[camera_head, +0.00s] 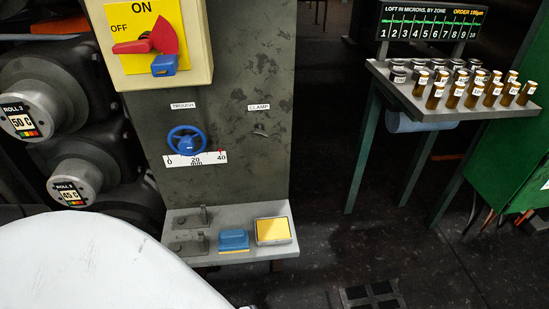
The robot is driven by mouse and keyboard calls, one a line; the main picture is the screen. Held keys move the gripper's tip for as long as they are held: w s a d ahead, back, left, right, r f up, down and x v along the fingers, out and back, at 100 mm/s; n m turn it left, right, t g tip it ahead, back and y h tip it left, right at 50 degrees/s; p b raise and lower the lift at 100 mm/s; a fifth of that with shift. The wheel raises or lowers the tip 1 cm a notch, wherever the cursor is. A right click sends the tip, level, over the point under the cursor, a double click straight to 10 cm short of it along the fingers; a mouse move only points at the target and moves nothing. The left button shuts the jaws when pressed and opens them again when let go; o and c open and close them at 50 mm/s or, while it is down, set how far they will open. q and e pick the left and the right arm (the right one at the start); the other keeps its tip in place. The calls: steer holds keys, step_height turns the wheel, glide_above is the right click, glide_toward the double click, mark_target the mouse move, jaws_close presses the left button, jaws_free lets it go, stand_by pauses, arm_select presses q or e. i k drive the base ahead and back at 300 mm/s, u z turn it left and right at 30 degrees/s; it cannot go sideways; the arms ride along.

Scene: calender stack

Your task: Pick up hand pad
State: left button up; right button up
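A small blue block with a raised grip (234,239) sits on a grey shelf (200,258) at the foot of the machine panel. A thin yellow edge shows along its lower front. To its right on the same shelf lies a flat yellow rectangle in a grey metal frame or tin (273,230). I cannot tell for sure which of the two is the hand pad, though the blue block has a hand grip shape. Neither of my grippers is in view.
Two grey metal brackets (188,238) stand on the shelf's left part. Above are a blue handwheel (186,141), a small clamp lever (261,130) and a red switch (152,42). Rollers are at left. A bench (425,108) with several jars stands right. Dark floor lies between.

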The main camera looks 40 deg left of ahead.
mark_target(234, 240)
steer(key=z, duration=0.7)
steer(key=i, duration=1.35)
steer(key=u, duration=4.1)
steer(key=i, duration=0.5)
